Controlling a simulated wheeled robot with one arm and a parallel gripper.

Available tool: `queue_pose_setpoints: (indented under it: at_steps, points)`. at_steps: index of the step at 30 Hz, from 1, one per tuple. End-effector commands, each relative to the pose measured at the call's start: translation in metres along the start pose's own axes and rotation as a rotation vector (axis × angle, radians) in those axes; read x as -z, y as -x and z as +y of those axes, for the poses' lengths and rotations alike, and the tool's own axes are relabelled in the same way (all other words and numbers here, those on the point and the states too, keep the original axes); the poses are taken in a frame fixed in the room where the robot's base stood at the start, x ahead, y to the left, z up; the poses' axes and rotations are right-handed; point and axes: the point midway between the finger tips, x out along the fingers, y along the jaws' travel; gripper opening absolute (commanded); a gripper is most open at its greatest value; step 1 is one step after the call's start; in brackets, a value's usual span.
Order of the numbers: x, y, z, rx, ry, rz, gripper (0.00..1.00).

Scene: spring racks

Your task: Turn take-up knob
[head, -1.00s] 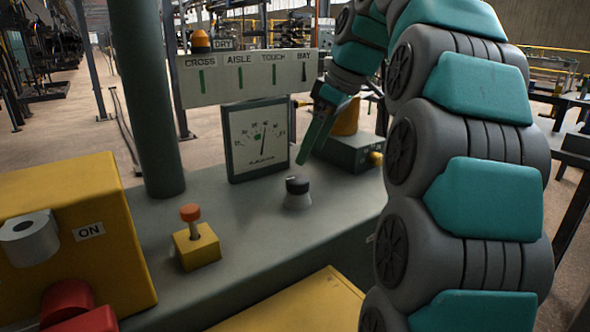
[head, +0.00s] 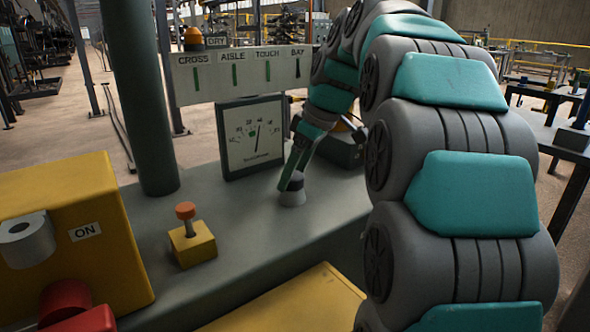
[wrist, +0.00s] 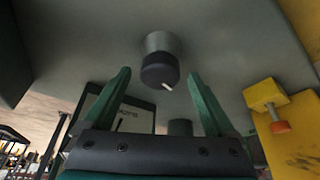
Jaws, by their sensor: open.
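The take-up knob is a dark cap with a white pointer mark on a grey conical base (head: 292,198), standing on the grey-green bench top. In the wrist view the knob (wrist: 160,70) shows whole, its white mark toward the lower right. My gripper (head: 291,183) is at the knob from above in the head view, with its fingers hiding part of the cap. In the wrist view my gripper (wrist: 158,82) is open, its two green fingers on either side of the knob with gaps between. I cannot tell whether a finger touches it.
A dial gauge (head: 252,138) stands behind the knob, below a sign panel (head: 240,78). A yellow box with an orange-topped button (head: 193,243) sits left of the knob. A thick green post (head: 146,110) and a yellow ON box (head: 60,220) stand farther left.

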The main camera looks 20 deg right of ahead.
Motion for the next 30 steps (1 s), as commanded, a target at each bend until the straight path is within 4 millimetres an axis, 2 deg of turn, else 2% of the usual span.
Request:
queue_pose_setpoints:
  at_steps: [3, 25, 30]
  points:
    - [0.0001, 0.0001, 0.0, 0.0, 0.0, 0.0, 0.9]
    - [0.0002, 0.0003, 0.0, 0.0, 0.0, 0.0, 0.08]
    - [0.0002, 0.0003, -0.0001, -0.002, -0.005, 0.001, 0.05]
